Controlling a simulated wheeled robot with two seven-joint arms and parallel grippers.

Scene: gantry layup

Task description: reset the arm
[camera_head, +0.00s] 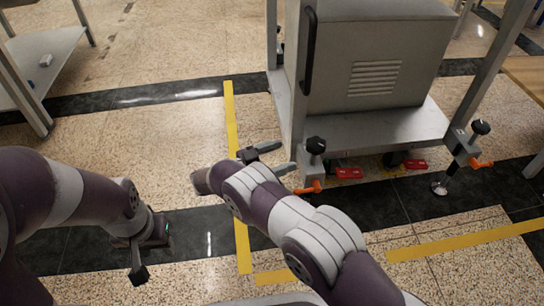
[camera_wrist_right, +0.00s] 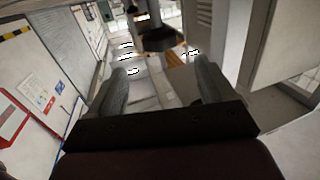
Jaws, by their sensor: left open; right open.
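My left arm comes in from the left in the head view. Its gripper (camera_head: 139,262) hangs low over the dark floor strip, and one finger shows clearly. My right arm reaches up from the bottom right. Its gripper (camera_head: 272,160) points right, with its two fingers apart, close to the left front leg of a grey metal cart. I cannot tell whether it touches the cart. In the right wrist view the same gripper (camera_wrist_right: 160,88) is open, with nothing between its fingers.
The grey cabinet (camera_head: 375,55) stands on the cart's lower shelf (camera_head: 375,130). The cart has black knobs (camera_head: 316,145) and orange levers (camera_head: 308,187). A white shelf unit (camera_head: 50,45) stands at the upper left. Yellow floor tape (camera_head: 230,115) runs across open speckled floor at centre left.

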